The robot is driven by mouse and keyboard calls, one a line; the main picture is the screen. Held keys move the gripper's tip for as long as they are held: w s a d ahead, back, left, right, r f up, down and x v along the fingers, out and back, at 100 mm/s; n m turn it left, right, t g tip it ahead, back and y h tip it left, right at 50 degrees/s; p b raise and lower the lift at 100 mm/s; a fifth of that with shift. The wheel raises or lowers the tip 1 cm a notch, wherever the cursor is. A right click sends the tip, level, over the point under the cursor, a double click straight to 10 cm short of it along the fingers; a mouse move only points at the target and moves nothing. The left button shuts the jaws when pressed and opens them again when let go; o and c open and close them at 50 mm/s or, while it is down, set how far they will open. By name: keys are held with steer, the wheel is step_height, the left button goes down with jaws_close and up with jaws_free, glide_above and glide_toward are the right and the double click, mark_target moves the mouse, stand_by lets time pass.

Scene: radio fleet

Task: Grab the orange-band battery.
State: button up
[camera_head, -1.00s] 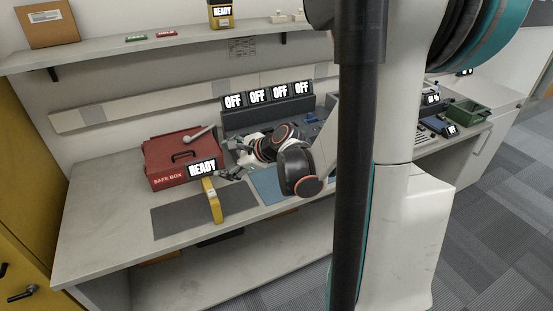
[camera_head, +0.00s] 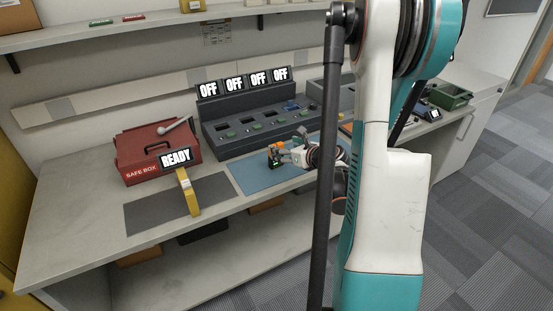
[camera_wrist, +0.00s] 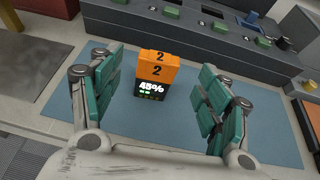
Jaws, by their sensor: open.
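The orange-band battery (camera_wrist: 154,73) stands on the blue mat (camera_wrist: 125,114). It has an orange top marked 2 and a dark lower part with a display reading 45%. In the wrist view it is between the fingers of my gripper (camera_wrist: 160,85), toward their far ends, with a gap on each side. My gripper is open and touches nothing. In the head view the battery (camera_head: 274,154) is at the left of my gripper (camera_head: 283,155), on the mat (camera_head: 252,178); my fingers partly hide it.
A dark charger rack (camera_head: 250,125) with several OFF displays stands behind the mat. The grey mat (camera_head: 155,212) has bare room.

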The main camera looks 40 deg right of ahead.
mark_target(277, 145)
steer(key=shift+b+x, duration=1.3)
steer(key=shift+x, duration=2.25)
steer(key=c, duration=1.2)
